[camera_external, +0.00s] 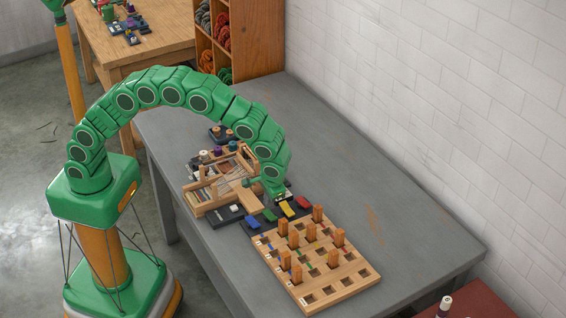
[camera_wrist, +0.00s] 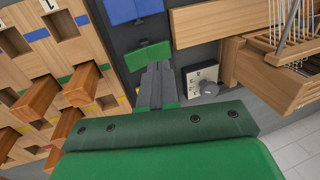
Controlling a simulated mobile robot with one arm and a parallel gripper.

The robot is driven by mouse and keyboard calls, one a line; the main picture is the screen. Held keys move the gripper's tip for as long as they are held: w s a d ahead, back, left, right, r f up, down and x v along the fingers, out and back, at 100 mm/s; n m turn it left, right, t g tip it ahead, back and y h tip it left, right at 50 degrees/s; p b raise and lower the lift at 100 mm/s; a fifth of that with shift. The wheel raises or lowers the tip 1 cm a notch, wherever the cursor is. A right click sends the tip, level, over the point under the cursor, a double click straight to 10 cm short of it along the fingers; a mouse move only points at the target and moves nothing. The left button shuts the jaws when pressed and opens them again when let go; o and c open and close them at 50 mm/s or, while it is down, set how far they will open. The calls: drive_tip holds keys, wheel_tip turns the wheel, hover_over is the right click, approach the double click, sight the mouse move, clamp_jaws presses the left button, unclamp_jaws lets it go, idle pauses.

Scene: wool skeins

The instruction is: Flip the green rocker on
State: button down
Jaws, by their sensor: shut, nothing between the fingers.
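The green rocker (camera_external: 269,214) sits in a row on a dark strip, between a blue rocker (camera_external: 253,222) and a yellow rocker (camera_external: 287,208). It also shows in the wrist view (camera_wrist: 146,54), just beyond my fingertips. My gripper (camera_wrist: 159,68) is shut and empty, with its narrow grey fingers pointing at the green rocker's near edge. The fingertips overlap that edge in the wrist view; I cannot tell whether they touch it. In the external view my gripper (camera_external: 277,199) hangs low behind the row, its fingers mostly hidden. Which way the green rocker tilts is unclear.
A red rocker (camera_external: 303,202) ends the row. A wooden board (camera_external: 345,284) with upright pegs lies in front. A small loom (camera_external: 203,197) stands left, and a white plate with a knob (camera_wrist: 207,88) is close beside my fingers. The grey table (camera_external: 375,215) is clear to the right.

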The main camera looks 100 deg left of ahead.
sight(268, 216)
wheel_tip(268, 216, up, 10)
idle(0.4)
drive_tip(key=shift+s+r, duration=0.1)
drive_tip(key=shift+r, duration=0.05)
drive_tip(key=s+d+r+m, duration=0.1)
drive_tip(key=s+r, duration=0.3)
drive_tip(key=s, duration=0.4)
drive_tip(key=s+d+r+m+h, duration=0.1)
drive_tip(key=s+r+m, duration=0.1)
drive_tip(key=s+r, duration=0.35)
drive_tip(key=s+d+r+m, duration=0.1)
drive_tip(key=s+d+r, duration=0.1)
drive_tip(key=s, duration=0.8)
drive_tip(key=s+d+m, duration=0.1)
drive_tip(key=s+m, duration=0.1)
drive_tip(key=s, duration=1)
drive_tip(key=s+d+m+h, duration=0.1)
drive_tip(key=s+d+m, duration=0.1)
drive_tip(key=s, duration=1.1)
drive_tip(key=shift+f+m, duration=0.45)
drive_tip(key=shift+m, duration=0.05)
